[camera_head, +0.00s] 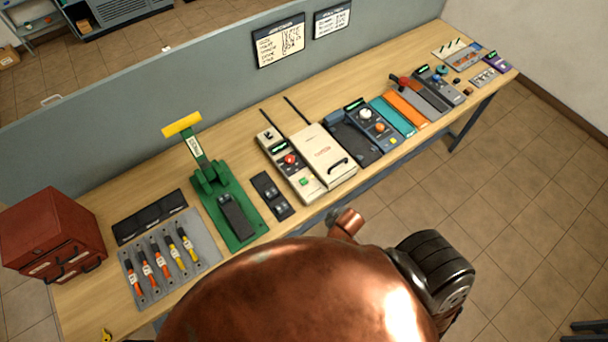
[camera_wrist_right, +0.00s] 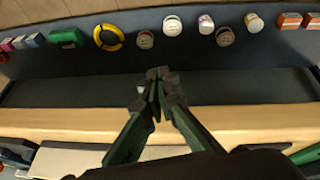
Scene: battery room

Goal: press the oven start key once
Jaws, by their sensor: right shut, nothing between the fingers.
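The oven (camera_head: 328,158) is a cream box with a dark handle on its lid, on the bench in the head view. Its control panel (camera_head: 283,150) on the left side has a small green display, a red round knob and a green key (camera_head: 304,182) near the front edge. Which of these is the start key, I cannot read. My right gripper (camera_wrist_right: 160,80) shows in the right wrist view, its fingers together and empty. It touches nothing that I can make out. It does not show in the head view, so its distance from the key is unclear. My left gripper is not in view.
A green press with a yellow handle (camera_head: 182,124) stands left of the oven. A knob-fitted device (camera_head: 372,122) stands to the right. A red cabinet (camera_head: 52,232) is far left. The right wrist view shows a yellow ring (camera_wrist_right: 108,38) and several small containers beyond a pale ledge.

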